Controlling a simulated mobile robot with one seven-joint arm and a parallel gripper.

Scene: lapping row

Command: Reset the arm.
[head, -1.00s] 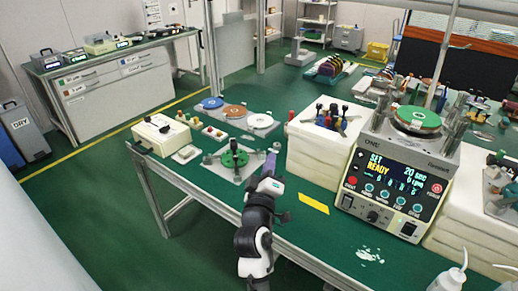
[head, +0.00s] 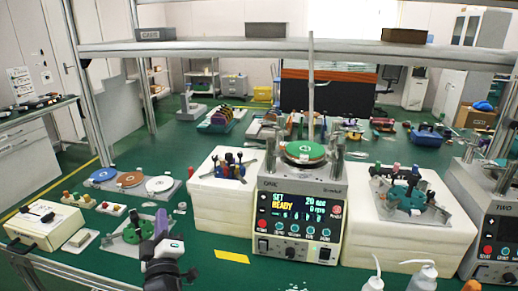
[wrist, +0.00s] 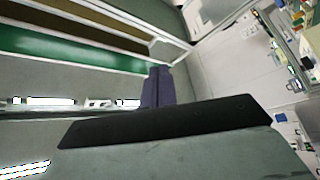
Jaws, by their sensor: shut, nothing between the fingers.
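My gripper (head: 162,222) points up at the lower left of the head view, with its purple fingers together and nothing between them. My black and white arm links show below it. In the wrist view the same purple fingers (wrist: 157,88) are side by side, shut and empty. In the head view the fingers overlap the right part of a plate with a green wheel-like fixture (head: 138,231); I cannot tell the gap between them.
A lapping machine (head: 297,215) with a lit display stands on the green bench, with white blocks (head: 224,208) beside it. Colored discs (head: 130,180), a cream box (head: 45,226) and white bottles (head: 373,283) are nearby. A metal shelf beam (head: 230,52) crosses above.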

